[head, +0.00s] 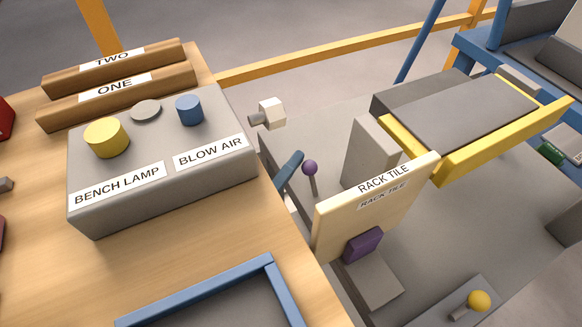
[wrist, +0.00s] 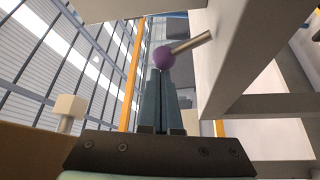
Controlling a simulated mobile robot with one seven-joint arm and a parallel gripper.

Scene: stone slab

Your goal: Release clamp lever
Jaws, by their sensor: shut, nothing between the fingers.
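A lever with a purple ball knob (head: 310,168) stands behind the RACK TILE board; its metal rod (wrist: 191,43) shows in the wrist view. My gripper (head: 297,156) is just left of the knob in the head view, partly hidden by the bench edge. In the wrist view my gripper's fingertips (wrist: 161,72) are shut together with nothing between them, right at the purple knob. I cannot tell whether they touch it. The cream RACK TILE board (head: 330,222) stands tilted, with a purple block (head: 362,244) against its lower front.
A grey box labelled BENCH LAMP and BLOW AIR (head: 160,165) sits on the wooden bench left of my gripper. A grey post (head: 370,150) stands behind the board. A yellow-knobbed lever (head: 478,300) is at the lower right. A yellow-railed grey slab (head: 460,110) is at right.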

